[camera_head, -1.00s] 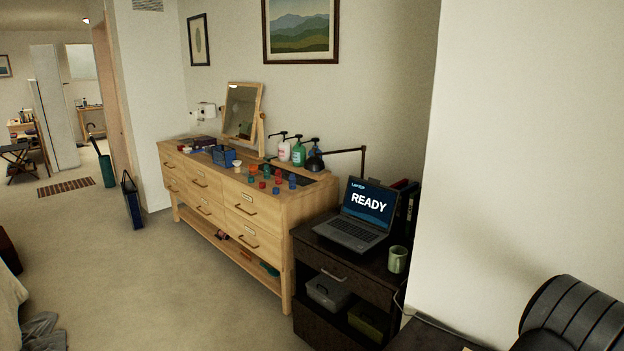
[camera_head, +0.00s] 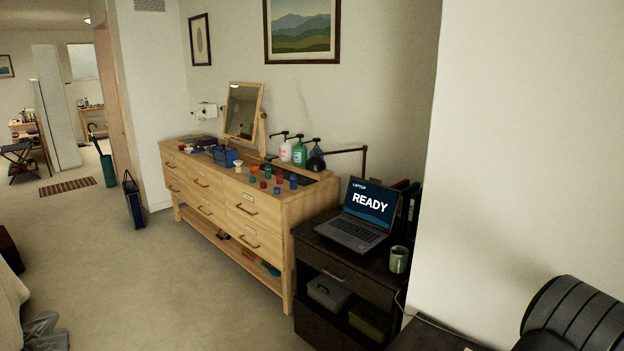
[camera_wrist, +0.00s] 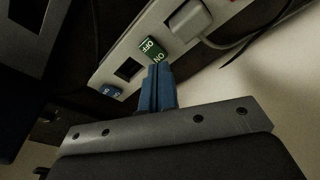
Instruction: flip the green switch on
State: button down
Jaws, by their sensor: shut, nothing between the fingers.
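The green switch (camera_wrist: 152,48) shows in the wrist view, set in a pale power strip (camera_wrist: 119,55). It has white OFF lettering at its upper end and ON at its lower end, near my fingers. My gripper (camera_wrist: 156,70) is shut and empty, its blue fingers together. The fingertips are right at the ON end of the switch and overlap its edge in the picture. I cannot tell whether they touch it or which end is pressed in. Neither the switch nor my gripper can be made out in the head view.
A grey plug (camera_wrist: 188,20) with a cable sits in the strip just above the green switch. An empty dark socket (camera_wrist: 128,69) and a blue switch (camera_wrist: 111,91) lie on its other side. The head view shows a dark cabinet with a laptop (camera_head: 360,215) and a mug (camera_head: 398,259).

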jog(key=shift+f, duration=1)
dwell(0.6)
jog(key=shift+r, duration=3.55)
